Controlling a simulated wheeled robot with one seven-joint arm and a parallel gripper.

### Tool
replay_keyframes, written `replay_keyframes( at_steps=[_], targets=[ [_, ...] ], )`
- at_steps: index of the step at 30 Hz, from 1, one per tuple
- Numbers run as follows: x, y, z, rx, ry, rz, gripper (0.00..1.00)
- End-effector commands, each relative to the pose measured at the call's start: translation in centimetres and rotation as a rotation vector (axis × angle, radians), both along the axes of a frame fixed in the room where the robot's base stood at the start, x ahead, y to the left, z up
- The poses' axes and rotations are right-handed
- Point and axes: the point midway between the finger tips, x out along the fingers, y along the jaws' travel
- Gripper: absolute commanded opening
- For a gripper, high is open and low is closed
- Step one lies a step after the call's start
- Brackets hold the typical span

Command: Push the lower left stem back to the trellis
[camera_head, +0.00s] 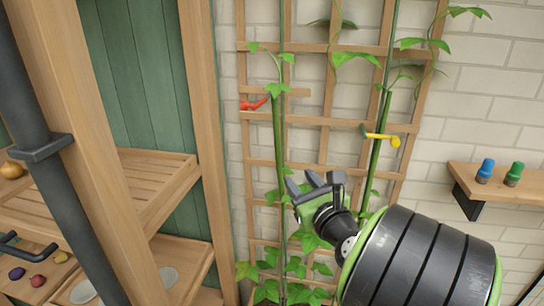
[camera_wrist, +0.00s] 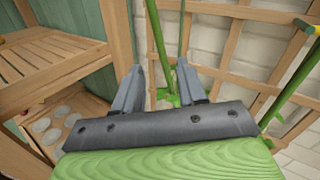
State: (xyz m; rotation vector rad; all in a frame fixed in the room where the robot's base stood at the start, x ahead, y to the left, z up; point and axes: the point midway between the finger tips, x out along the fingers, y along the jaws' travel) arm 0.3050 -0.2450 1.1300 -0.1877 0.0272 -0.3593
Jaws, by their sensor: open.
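The wooden trellis (camera_head: 325,121) stands against the wall and also shows in the wrist view (camera_wrist: 240,82). The lower left stem (camera_head: 278,145) runs upright along its left side, with leaves at top and bottom. In the wrist view a green stem (camera_wrist: 157,42) passes beyond the gap between my fingers. A red clip (camera_head: 253,104) sits beside the left stem near its top. My gripper (camera_head: 314,181) is open and empty, just right of the left stem in the head view; its fingers (camera_wrist: 160,88) also show in the wrist view. I cannot tell whether it touches the stem.
A right stem (camera_head: 378,150) with a yellow clip (camera_head: 381,136) stands at the trellis's right side. Wooden shelves (camera_head: 160,180) and a post (camera_head: 207,120) are at the left. A small wall shelf (camera_head: 500,190) with blue and green items is at the right. Leaves crowd the trellis's foot.

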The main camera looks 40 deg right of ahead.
Motion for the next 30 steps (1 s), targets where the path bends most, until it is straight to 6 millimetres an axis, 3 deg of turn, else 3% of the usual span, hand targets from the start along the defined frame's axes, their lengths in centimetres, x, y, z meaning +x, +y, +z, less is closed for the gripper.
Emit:
replay_keyframes(
  at_steps=[1,8,15,21,30],
  targets=[
    [0.6,-0.1,0.7,0.005,0.0,0.007,0.41],
    [4.1,-1.2,1.0,0.005,0.005,0.009,0.41],
    [9.6,-3.1,0.7,-0.007,0.006,0.01,0.41],
    [13.2,-4.6,0.5,-0.007,0.007,0.007,0.41],
    [14.3,-5.0,0.3,-0.006,0.007,0.004,0.41]
  ],
)
